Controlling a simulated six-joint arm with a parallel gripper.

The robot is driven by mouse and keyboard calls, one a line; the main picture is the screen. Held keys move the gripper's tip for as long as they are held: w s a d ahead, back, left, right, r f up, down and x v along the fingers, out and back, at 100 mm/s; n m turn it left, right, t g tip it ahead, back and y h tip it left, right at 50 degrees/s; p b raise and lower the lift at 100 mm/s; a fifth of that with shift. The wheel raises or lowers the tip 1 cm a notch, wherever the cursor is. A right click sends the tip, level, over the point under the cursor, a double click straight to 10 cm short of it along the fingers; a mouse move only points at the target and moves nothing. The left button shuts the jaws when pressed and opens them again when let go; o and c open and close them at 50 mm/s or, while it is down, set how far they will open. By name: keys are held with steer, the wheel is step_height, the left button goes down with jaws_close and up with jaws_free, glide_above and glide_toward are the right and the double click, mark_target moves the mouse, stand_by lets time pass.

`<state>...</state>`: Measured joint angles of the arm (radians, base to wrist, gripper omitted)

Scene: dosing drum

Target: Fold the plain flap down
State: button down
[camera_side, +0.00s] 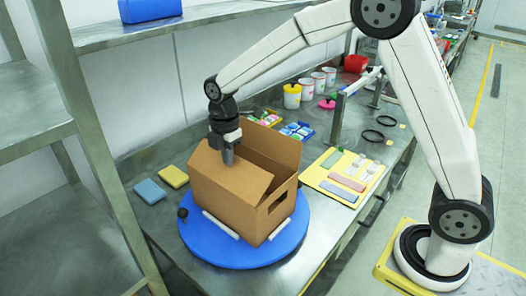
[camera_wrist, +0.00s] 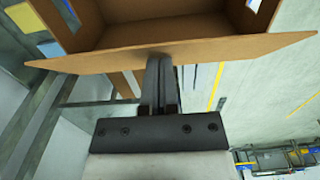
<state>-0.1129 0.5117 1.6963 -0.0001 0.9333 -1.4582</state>
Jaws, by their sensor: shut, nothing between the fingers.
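An open brown cardboard box (camera_side: 225,208) stands on a blue round turntable (camera_side: 212,256). One flap (camera_side: 240,180) on the near left side shows no marking and leans over the opening at a slant. Another flap (camera_side: 272,144) stands up at the back. My gripper (camera_side: 228,158) is shut and empty, pointing down at the upper edge of the slanted flap. In the wrist view the gripper's closed fingers (camera_wrist: 161,60) overlap the flap's broad brown face (camera_wrist: 215,50). I cannot tell whether they press on it. Part of the box interior (camera_wrist: 125,18) shows beyond.
White strips (camera_side: 221,225) and a dark knob (camera_side: 183,213) sit on the turntable. Blue and yellow sponges (camera_side: 150,191) lie to the left. A yellow board (camera_side: 343,178) with coloured bars lies to the right. Cups (camera_side: 292,96) and a metal stand (camera_side: 340,115) are behind.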

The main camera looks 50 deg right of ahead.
steer(key=shift+f, duration=0.1)
steer(key=shift+d+f, duration=0.75)
steer(key=shift+f, duration=0.05)
steer(key=shift+f, duration=0.9)
steer(key=shift+r, duration=0.1)
stand_by(0.3)
steer(key=shift+r, duration=3.95)
